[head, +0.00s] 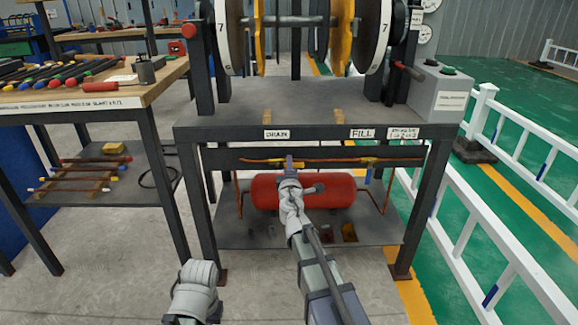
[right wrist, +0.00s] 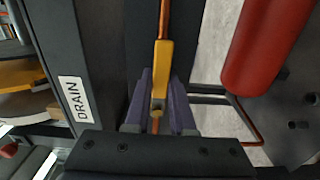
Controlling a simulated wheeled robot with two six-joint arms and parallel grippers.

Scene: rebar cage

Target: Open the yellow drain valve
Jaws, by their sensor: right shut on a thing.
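The yellow drain valve (right wrist: 161,68) sits in line with a copper pipe (right wrist: 163,18) in the right wrist view. My right gripper (right wrist: 160,108) has its purple fingers on either side of the yellow part, shut on it. In the head view my right gripper (head: 289,164) is at the pipe under the bench top, just below the DRAIN label (head: 277,134), and hides most of the valve. I cannot tell the lever's exact angle. My left arm shows at the bottom of the head view, but its gripper does not.
A red tank (head: 335,191) lies below the pipe on the lower shelf (head: 235,232). Another yellow valve (head: 368,162) is to the right, under the FILL label (head: 362,134). The bench legs (head: 425,205) frame the space. A workbench (head: 150,90) stands left; white railing (head: 480,115) stands right.

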